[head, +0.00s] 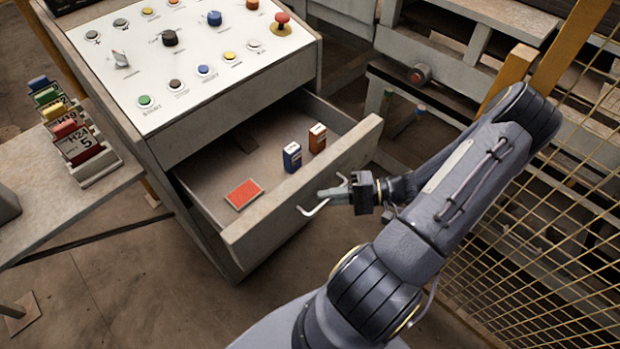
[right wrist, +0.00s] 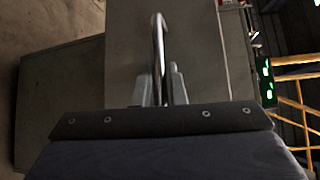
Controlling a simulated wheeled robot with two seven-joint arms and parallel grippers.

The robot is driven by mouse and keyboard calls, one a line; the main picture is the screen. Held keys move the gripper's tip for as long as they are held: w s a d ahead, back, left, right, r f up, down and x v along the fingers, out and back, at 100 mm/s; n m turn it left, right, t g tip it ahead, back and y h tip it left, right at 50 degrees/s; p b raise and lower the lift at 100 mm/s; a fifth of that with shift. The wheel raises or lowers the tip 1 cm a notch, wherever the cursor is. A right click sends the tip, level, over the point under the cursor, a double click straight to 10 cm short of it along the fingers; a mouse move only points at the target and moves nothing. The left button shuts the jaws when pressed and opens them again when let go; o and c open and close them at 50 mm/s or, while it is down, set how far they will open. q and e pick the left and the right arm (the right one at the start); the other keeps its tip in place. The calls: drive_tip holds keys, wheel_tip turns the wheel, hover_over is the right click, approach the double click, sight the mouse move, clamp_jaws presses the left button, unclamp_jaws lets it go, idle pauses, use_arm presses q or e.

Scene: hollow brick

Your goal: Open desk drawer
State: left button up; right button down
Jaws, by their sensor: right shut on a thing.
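The desk drawer (head: 300,190) stands pulled well out of the grey control desk (head: 235,100), its inside in plain view. A metal bar handle (head: 313,209) is on its front panel. My right gripper (head: 335,192) is at the front panel, shut on the handle. In the right wrist view the handle (right wrist: 158,50) runs up from between the two fingers (right wrist: 162,88). Inside the drawer lie a flat red box (head: 243,193), an upright blue box (head: 291,157) and an upright brown-orange box (head: 317,138). My left gripper is not in view.
A side table (head: 70,200) at the left bears a rack of coloured cards (head: 95,165). Yellow mesh fencing (head: 540,230) and grey metal framing (head: 450,50) stand at the right. The floor before the drawer is clear apart from my arm.

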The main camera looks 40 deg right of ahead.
drive_tip(key=shift+s+d, duration=0.2)
drive_tip(key=shift+s, duration=2.35)
drive_tip(key=c, duration=1.5)
unclamp_jaws()
drive_tip(key=shift+d, duration=0.1)
drive_tip(key=b+v, duration=0.1)
drive_tip(key=v, duration=0.6)
drive_tip(key=shift+s+d, duration=0.25)
drive_tip(key=shift+r, duration=0.1)
